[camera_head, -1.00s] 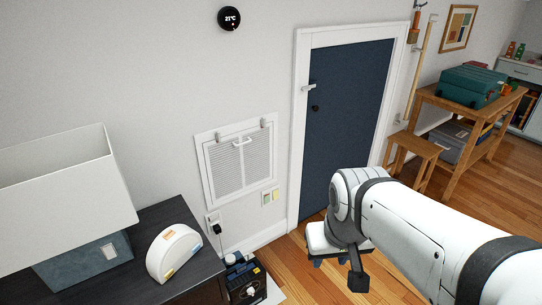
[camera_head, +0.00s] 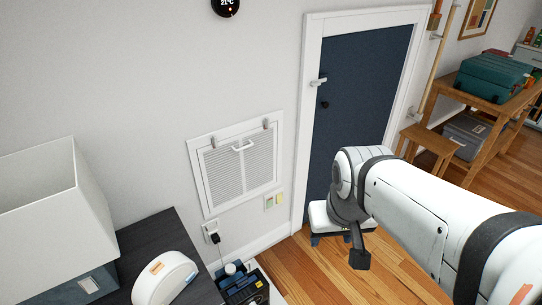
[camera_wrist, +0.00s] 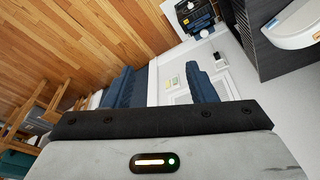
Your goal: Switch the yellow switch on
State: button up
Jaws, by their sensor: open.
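A louvred vent panel (camera_head: 238,166) is on the wall above the switches. A socket with a black plug (camera_head: 213,236) is left of them. A dark cabinet (camera_head: 150,240) and a black device on the floor (camera_head: 243,287) stand at the left.

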aim_at(279, 198)
jog(key=z, duration=0.05)
jog(key=k, duration=1.35)
jog(key=z, duration=0.55)
jog(key=i, duration=2.05)
jog(key=u, duration=0.45)
